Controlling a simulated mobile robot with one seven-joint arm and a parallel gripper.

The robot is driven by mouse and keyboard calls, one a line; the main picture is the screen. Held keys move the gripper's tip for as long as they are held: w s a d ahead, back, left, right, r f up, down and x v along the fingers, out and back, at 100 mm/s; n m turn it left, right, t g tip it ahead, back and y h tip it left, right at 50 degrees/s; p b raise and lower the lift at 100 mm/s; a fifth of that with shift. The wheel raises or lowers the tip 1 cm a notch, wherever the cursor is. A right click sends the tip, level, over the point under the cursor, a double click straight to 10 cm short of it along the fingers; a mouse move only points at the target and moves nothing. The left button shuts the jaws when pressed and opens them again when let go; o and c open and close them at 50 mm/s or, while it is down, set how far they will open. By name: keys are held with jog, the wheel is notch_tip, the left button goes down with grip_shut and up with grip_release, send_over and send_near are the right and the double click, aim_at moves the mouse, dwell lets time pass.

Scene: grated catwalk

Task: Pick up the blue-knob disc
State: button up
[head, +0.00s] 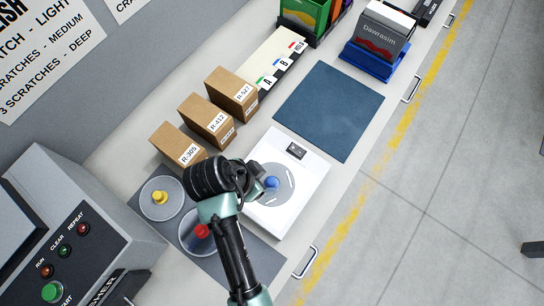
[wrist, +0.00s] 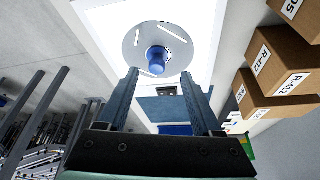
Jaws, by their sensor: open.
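The blue-knob disc (head: 277,192) is a grey round plate with a blue knob in its middle. In the head view my arm's end covers the left part of the disc. The yellow-knob disc (head: 160,207) and the red-knob disc (head: 193,240) lie on a dark mat (head: 250,247).
Cardboard boxes (head: 208,119) stand behind the device. A dark blue mat (head: 329,110) lies empty to its upper right. A grey control machine (head: 70,230) is at lower left.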

aim_at(271, 181)
jog(key=x, duration=0.1)
jog(key=p+x, duration=0.1)
jog(key=x, duration=0.1)
jog(key=shift+d+f, duration=0.1)
jog(key=shift+d, duration=0.35)
jog(key=shift+w+d+f, duration=0.1)
jog(key=shift+w+f, duration=0.1)
jog(key=shift+f, duration=0.35)
grip_shut()
